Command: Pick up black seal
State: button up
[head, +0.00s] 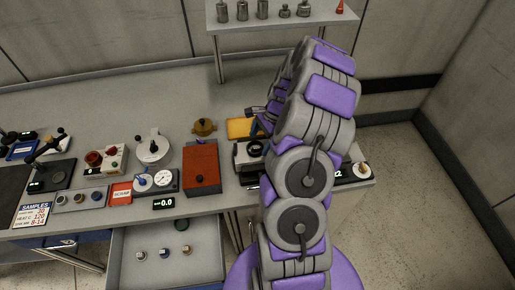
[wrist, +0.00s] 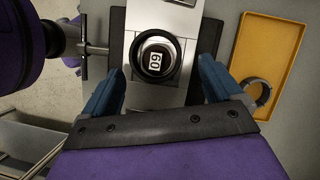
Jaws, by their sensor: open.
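A black ring (wrist: 138,70) sits around a round metal cap marked with digits (wrist: 155,60) on a metal block; I take this ring for the black seal, but cannot be sure. A darker grey ring (wrist: 257,97) lies in the yellow tray to the right. My gripper (wrist: 162,75) is open, its blue fingers on either side of the capped part, with nothing held. In the head view the round black-rimmed part (head: 255,147) shows on the grey device, and my arm covers the area to its right.
The yellow tray (head: 239,128) stands behind the device. A metal T-bar handle (wrist: 84,48) sticks out left of the block.

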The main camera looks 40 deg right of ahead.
aim_at(255, 148)
jog(key=shift+a+f, duration=0.8)
jog(key=shift+a, duration=0.25)
jog(key=shift+a+r, duration=0.1)
jog(key=shift+a, duration=0.2)
jog(key=shift+d, duration=0.65)
jog(key=c, duration=0.5)
jog(key=shift+c, duration=0.9)
jog(key=shift+a, duration=0.2)
jog(key=c, duration=0.5)
jog(key=shift+c, duration=0.2)
